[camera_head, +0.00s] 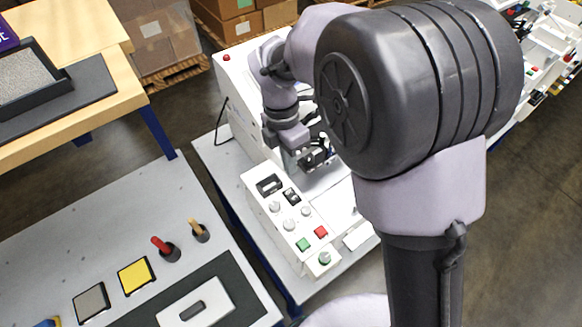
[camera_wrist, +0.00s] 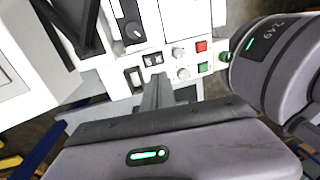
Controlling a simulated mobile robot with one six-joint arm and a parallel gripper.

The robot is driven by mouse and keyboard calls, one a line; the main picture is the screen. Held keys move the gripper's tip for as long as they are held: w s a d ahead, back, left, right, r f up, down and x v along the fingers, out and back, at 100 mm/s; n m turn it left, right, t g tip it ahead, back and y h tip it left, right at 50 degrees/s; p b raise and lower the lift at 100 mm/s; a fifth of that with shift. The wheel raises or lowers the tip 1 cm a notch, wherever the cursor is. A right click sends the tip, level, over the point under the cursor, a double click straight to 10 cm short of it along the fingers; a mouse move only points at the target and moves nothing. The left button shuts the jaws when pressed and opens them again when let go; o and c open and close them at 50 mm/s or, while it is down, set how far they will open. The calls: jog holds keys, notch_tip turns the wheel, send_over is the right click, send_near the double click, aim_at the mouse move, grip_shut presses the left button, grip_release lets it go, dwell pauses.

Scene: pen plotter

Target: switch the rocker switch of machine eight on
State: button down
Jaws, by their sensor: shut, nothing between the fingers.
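The white control panel (camera_head: 312,250) of the plotter stands in the middle of the head view and also shows in the wrist view (camera_wrist: 187,64). A small black rocker switch (camera_head: 291,195) is near its upper end, beside a black-framed rectangular piece (camera_head: 269,185). In the wrist view the switch (camera_wrist: 153,60) lies just beyond the fingertips. My gripper (camera_head: 316,160) is shut and empty, near the panel's upper end. Its fingers also show in the wrist view (camera_wrist: 158,82). I cannot tell whether they touch the panel. The switch's position and any machine number are too small to read.
The panel also has grey knobs (camera_head: 288,224), a green button (camera_head: 303,244) and a red button (camera_head: 321,232). A grey table (camera_head: 60,245) at left bears a yellow pad (camera_head: 136,276) and a red-handled tool (camera_head: 160,244). Cardboard boxes (camera_head: 160,35) stand behind.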

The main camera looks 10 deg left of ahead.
aim_at(295, 198)
jog(key=f+b, duration=0.1)
jog(key=f, duration=0.2)
jog(key=d+f+b, duration=0.1)
jog(key=f, duration=0.3)
jog(key=s+f+b, duration=0.1)
jog(key=f, duration=0.3)
jog(key=shift+d, duration=0.2)
